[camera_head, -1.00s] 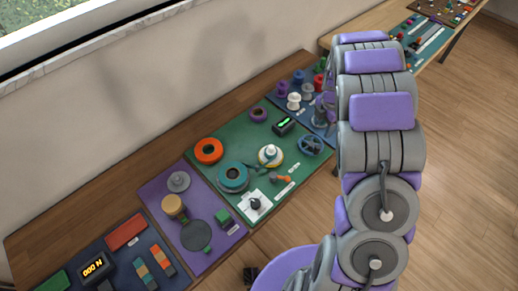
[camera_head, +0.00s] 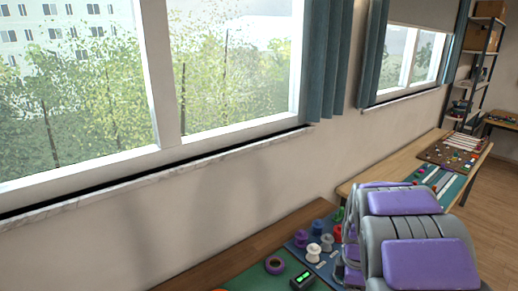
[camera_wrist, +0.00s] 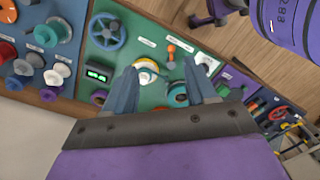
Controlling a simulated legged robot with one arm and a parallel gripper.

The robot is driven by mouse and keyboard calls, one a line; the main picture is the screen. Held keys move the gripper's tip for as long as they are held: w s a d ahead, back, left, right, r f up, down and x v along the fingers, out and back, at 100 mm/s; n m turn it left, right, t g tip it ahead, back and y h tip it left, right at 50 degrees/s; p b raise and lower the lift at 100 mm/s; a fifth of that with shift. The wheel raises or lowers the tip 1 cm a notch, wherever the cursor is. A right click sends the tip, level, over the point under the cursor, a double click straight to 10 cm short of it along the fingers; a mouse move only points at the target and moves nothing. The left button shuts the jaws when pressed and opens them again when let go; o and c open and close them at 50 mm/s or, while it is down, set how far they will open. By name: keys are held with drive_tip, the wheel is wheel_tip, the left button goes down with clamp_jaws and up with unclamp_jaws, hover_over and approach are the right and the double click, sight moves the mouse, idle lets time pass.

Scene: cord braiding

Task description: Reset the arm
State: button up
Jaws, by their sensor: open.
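In the wrist view my gripper (camera_wrist: 160,85) is open, its two grey-blue fingers apart with nothing held between them. Beyond the fingertips lies the green mat (camera_wrist: 187,57) with a white and yellow round piece (camera_wrist: 147,70), a blue handwheel (camera_wrist: 107,31), an orange-topped piece (camera_wrist: 171,50) and a small black box with a green display (camera_wrist: 98,73). In the head view my arm covers the lower right and hides the gripper. The black box (camera_head: 302,281) and a purple ring (camera_head: 274,265) show at the bottom edge there.
A blue mat (camera_head: 300,238) with several spools stands beside the green one. A second table (camera_head: 345,187) with more mats runs along the wall to the right. Windows (camera_head: 240,70), blue curtains (camera_head: 328,60) and a shelf rack (camera_head: 478,65) are behind.

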drive_tip(key=s+a+r+m, duration=0.2)
drive_tip(key=s+m, duration=0.3)
drive_tip(key=s, duration=0.5)
drive_tip(key=s+a+r+m, duration=0.1)
drive_tip(key=s+a+m, duration=0.3)
drive_tip(key=s, duration=0.5)
drive_tip(key=s+a+r+m+g+b, duration=0.1)
drive_tip(key=s+a+r+m, duration=0.1)
drive_tip(key=s+m, duration=0.4)
drive_tip(key=s+a, duration=0.1)
drive_tip(key=s, duration=0.3)
drive_tip(key=shift+s+a+r, duration=0.2)
drive_tip(key=shift+s+r, duration=0.1)
